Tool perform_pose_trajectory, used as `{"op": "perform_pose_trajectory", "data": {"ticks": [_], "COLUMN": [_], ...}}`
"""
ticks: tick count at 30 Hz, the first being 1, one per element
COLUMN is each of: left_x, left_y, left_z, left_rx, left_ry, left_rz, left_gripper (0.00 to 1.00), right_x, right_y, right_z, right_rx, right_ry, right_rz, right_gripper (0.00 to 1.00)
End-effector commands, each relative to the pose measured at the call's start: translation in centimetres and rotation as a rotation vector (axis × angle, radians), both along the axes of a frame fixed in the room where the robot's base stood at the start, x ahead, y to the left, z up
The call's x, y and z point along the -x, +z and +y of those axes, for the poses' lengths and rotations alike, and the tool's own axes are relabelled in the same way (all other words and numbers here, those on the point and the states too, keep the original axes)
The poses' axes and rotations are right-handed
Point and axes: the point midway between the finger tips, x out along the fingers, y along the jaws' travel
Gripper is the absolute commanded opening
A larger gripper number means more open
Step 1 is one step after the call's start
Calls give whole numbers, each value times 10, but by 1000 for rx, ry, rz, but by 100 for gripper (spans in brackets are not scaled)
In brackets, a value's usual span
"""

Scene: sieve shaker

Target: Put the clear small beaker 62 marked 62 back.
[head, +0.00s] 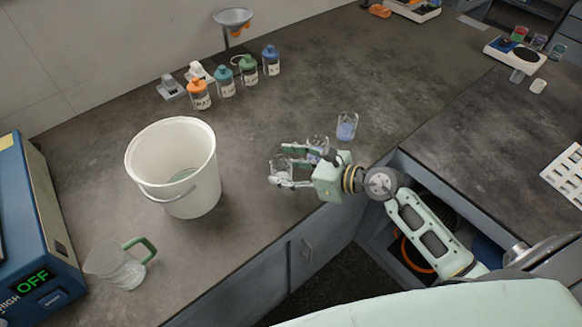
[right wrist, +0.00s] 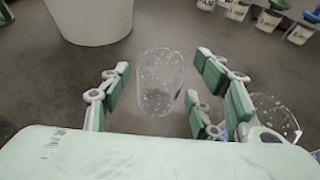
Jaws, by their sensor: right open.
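A clear small beaker (head: 280,169) stands on the dark bench to the right of the white bucket. My right gripper (head: 277,165) is open with its fingers on either side of this beaker. In the right wrist view the beaker (right wrist: 158,80) sits between the open fingers (right wrist: 165,78), with a visible gap on both sides. I cannot read a mark on it, so I cannot tell whether it is beaker 62. A second clear beaker (head: 318,144) is partly hidden behind the gripper. A third beaker (head: 347,127) with bluish contents stands farther right. My left gripper is not in view.
The white bucket (head: 173,160) stands left of the gripper. A green-handled jug (head: 118,265) and a blue device reading OFF (head: 40,240) are at lower left. Several capped bottles (head: 225,82) line the back. A balance (head: 515,52) with colored beakers is at far right.

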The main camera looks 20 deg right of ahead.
Motion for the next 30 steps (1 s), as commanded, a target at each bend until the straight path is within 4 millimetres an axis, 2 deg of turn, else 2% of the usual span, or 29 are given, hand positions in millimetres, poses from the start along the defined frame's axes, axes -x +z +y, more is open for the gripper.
{"op": "perform_pose_trajectory", "data": {"ticks": [5, 18, 24, 30], "left_x": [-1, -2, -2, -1], "left_y": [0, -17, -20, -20], "left_z": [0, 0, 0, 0], "left_rx": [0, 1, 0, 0], "left_ry": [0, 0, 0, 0], "left_rz": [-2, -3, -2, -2], "left_gripper": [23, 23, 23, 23], "right_x": [8, 68, 80, 83], "right_y": [4, 35, 43, 46], "right_z": [-8, -62, -74, -76], "right_rx": [3, 2, 0, 0], "right_ry": [-1, 0, 0, 1], "right_rz": [3, 2, 1, -1], "right_gripper": [57, 57, 57, 57]}}
